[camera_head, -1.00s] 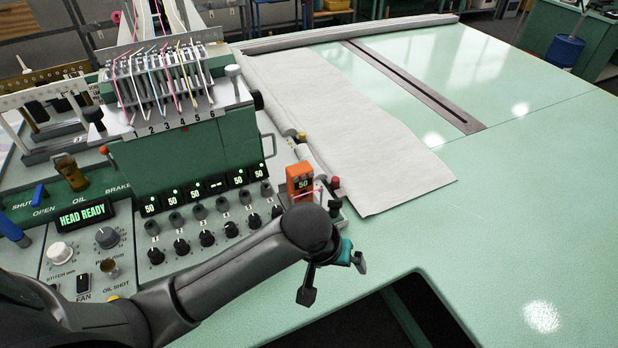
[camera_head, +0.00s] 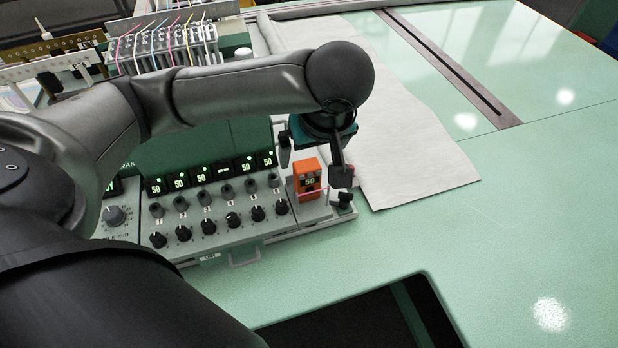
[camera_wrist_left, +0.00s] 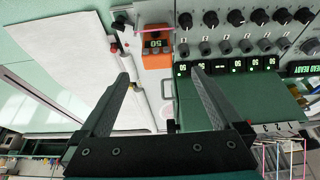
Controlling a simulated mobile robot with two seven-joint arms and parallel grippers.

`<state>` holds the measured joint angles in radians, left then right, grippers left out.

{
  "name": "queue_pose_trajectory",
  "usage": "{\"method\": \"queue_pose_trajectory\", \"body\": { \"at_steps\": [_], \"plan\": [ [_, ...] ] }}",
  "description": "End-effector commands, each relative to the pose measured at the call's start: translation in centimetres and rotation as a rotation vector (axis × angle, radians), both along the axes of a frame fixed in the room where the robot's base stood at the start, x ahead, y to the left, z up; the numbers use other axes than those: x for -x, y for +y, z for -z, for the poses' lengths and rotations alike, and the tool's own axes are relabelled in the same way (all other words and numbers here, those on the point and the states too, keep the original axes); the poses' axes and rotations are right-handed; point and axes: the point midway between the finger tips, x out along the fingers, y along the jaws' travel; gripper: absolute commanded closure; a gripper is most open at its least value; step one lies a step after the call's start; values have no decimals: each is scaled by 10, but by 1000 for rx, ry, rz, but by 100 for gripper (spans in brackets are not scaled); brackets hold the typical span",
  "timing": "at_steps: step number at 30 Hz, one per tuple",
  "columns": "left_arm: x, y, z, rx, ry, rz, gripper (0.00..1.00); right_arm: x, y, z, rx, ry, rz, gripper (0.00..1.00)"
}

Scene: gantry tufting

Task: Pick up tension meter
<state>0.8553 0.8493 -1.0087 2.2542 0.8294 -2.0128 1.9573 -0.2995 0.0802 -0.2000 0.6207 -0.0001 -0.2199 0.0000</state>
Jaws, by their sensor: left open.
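The tension meter is a small orange block (camera_head: 308,180) with a lit display reading 50. It stands upright at the right end of the grey control panel. My left gripper (camera_head: 314,165) is open and empty, above and around the meter's position in the head view. In the left wrist view the meter (camera_wrist_left: 156,52) lies just beyond the two spread fingertips (camera_wrist_left: 160,76), apart from them. Part of the meter's upper right side is close to one finger in the head view. My right gripper is in neither view.
The control panel has several black knobs (camera_head: 233,220) and lit displays left of the meter. White cloth (camera_head: 420,150) lies on the green table (camera_head: 530,210) to the right. A dark opening (camera_head: 360,325) is in front. Thread guides (camera_head: 165,48) stand behind.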

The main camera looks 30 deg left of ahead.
Motion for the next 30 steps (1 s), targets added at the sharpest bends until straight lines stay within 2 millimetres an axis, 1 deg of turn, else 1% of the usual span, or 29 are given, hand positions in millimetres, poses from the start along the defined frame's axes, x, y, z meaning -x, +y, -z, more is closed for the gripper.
{"method": "queue_pose_trajectory", "body": {
  "at_steps": [1, 3, 13, 16, 23, 30],
  "plan": [
    [-1, 2, 14, 1, 3, -2, 0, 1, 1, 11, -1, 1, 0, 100],
    [-4, 4, 23, 3, 3, -1, 0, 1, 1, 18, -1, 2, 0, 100],
    [-15, 17, 61, 3, 1, -1, 0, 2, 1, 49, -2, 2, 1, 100],
    [-19, 21, 73, 2, 1, 0, 0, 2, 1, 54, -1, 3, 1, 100],
    [-24, 26, 85, 1, 1, 1, 0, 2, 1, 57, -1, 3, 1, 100],
    [-34, 34, 118, -1, 1, 0, 0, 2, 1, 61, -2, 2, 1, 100]
  ]
}}
